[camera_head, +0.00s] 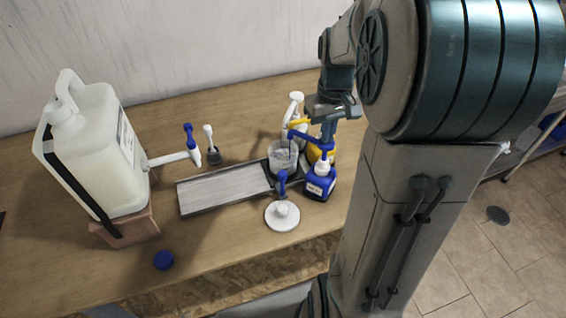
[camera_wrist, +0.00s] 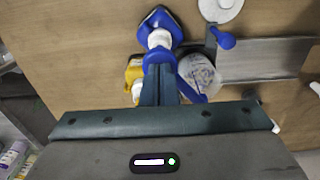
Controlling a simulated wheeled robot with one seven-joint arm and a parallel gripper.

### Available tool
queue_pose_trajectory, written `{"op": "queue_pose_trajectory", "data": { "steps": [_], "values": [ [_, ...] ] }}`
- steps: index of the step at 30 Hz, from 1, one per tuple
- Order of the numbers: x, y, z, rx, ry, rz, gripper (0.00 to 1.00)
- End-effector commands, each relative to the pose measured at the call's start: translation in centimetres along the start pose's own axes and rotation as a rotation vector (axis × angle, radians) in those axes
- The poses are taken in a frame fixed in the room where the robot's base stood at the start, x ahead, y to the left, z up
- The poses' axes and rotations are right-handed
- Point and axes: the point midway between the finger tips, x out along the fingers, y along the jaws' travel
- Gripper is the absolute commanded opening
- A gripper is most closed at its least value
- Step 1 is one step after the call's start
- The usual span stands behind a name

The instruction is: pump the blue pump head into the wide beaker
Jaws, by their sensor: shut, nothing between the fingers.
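The blue bottle (camera_head: 319,186) stands on the table with a white collar, right of the wide beaker (camera_head: 283,160). Its blue pump head (camera_head: 325,145) is on top, with the spout pointing left toward the beaker. My gripper (camera_head: 329,126) is shut and empty, pointing down just above the pump head. In the wrist view, my fingertips (camera_wrist: 160,74) overlap the blue pump head (camera_wrist: 160,57); I cannot tell whether they touch. There the blue spout reaches toward the clear beaker (camera_wrist: 203,72). My fingers hide part of the pump head.
A yellow bottle (camera_wrist: 133,74) stands close behind the blue one, with a white pump (camera_head: 296,98) nearby. The beaker stands at the right end of a grey tray (camera_head: 222,191). A white lid (camera_head: 282,216), a large drum (camera_head: 95,150) and a blue cap (camera_head: 164,260) are around it.

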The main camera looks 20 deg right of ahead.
Motion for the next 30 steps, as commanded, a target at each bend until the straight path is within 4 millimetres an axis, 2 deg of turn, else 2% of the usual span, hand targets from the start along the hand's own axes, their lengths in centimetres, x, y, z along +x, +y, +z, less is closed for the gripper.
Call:
{"op": "queue_pose_trajectory", "data": {
  "steps": [1,16,23,30],
  "values": [
    [0.7,0.0,0.0,0.000,-0.002,-0.001,0.00],
    [3.7,0.0,0.1,0.000,-0.003,-0.001,0.00],
    [3.2,0.0,0.1,0.000,-0.003,-0.001,0.00],
    [1.3,0.0,0.1,0.000,-0.003,-0.001,0.00]
  ]
}}
